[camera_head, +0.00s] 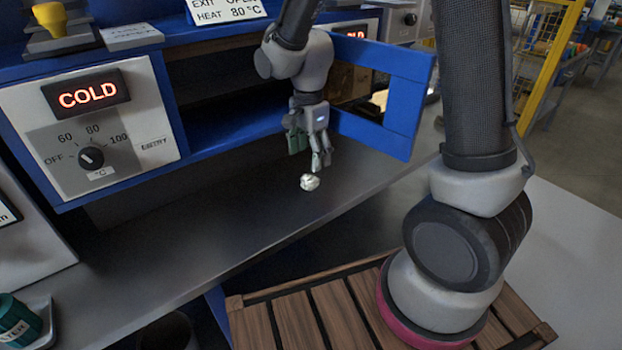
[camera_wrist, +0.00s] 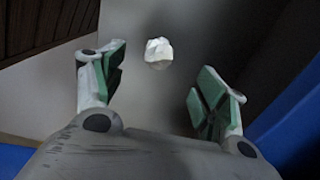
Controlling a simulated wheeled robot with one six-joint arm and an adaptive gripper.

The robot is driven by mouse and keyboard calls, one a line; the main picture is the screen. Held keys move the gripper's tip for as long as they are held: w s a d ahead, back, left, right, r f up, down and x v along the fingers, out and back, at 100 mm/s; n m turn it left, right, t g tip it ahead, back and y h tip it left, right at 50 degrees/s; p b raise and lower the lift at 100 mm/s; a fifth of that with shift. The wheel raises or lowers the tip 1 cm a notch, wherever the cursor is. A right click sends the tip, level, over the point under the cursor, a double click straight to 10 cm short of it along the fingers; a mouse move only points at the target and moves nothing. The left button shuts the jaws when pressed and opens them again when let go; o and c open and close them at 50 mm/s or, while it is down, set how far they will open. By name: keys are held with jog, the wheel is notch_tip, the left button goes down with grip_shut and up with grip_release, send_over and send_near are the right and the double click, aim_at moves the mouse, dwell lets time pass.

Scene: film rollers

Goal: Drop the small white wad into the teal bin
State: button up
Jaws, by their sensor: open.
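The small white wad (camera_head: 310,182) is a crumpled ball on the grey counter (camera_head: 215,235), just below my gripper (camera_head: 309,155). In the wrist view the wad (camera_wrist: 158,53) shows beyond and roughly between the two spread, green-padded fingers of my gripper (camera_wrist: 160,78). The gripper is open and empty, and the fingers do not appear to touch the wad. No bin is plainly teal in view. The rim of a dark round container (camera_head: 168,332) shows at the bottom edge, its colour hard to tell.
A blue cabinet door (camera_head: 408,95) stands open close to the right of my gripper. The heater unit (camera_head: 90,125) with a COLD display is at the left. A slatted wooden platform (camera_head: 300,322) lies in front. The counter left of the wad is clear.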

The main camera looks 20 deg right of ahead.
aim_at(310, 174)
notch_tip(310, 174, down, 8)
jog(key=shift+s+r, duration=0.1)
jog(key=c, duration=0.8)
